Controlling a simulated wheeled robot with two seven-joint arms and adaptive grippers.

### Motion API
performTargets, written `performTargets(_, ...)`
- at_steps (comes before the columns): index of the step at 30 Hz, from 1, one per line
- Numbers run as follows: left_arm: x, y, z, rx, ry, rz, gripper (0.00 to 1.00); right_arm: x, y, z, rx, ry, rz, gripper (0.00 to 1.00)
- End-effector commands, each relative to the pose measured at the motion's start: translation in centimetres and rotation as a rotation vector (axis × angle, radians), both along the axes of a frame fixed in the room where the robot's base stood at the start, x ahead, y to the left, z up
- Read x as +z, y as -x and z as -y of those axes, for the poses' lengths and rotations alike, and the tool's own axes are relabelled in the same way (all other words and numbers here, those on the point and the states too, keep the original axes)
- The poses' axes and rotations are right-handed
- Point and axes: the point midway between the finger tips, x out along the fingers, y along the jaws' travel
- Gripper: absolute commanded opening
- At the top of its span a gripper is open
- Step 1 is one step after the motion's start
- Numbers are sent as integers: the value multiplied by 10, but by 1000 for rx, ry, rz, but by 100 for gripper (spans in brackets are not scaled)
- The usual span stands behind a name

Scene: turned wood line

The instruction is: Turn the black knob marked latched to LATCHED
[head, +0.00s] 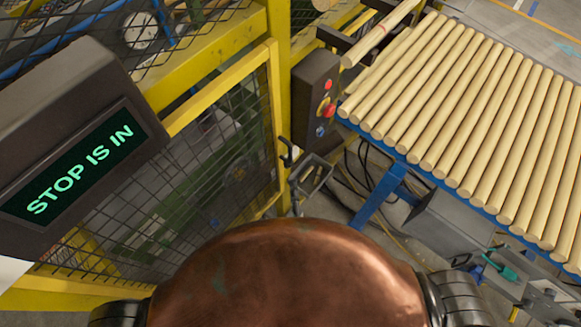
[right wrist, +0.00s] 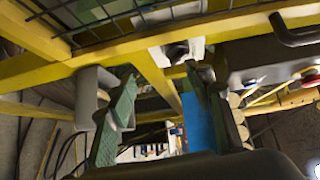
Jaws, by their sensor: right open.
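My right gripper (right wrist: 162,80) shows in the right wrist view, its two greenish fingers wide apart with nothing between them. In the head view I cannot make it out clearly. Beyond the fingers are yellow fence bars and a pale block with a dark part (right wrist: 180,50), too unclear to name. The black knob marked latched cannot be picked out for certain in either view. A dark control box (head: 316,92) with red and blue buttons stands on the fence post. My left gripper is not in view.
A dark display (head: 82,158) reads STOP IS IN at the left. A yellow mesh fence (head: 205,165) has a black handle (head: 287,154), also at upper right in the wrist view (right wrist: 298,38). Wooden rods (head: 460,100) lie on a blue-framed table at the right.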

Motion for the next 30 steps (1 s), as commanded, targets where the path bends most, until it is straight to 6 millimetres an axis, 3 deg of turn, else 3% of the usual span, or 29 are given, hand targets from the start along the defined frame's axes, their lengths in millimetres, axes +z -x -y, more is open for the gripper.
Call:
performTargets(1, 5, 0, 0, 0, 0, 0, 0, 17, 2, -2, -11, -42, 2, 47)
performTargets(5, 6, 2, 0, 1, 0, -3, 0, 31, -1, -5, -25, -96, 1, 47)
performTargets(18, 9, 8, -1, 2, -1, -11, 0, 27, -63, -7, -23, -100, 1, 47)
performTargets(30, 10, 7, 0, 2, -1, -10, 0, 25, -75, -6, -23, -99, -1, 47)
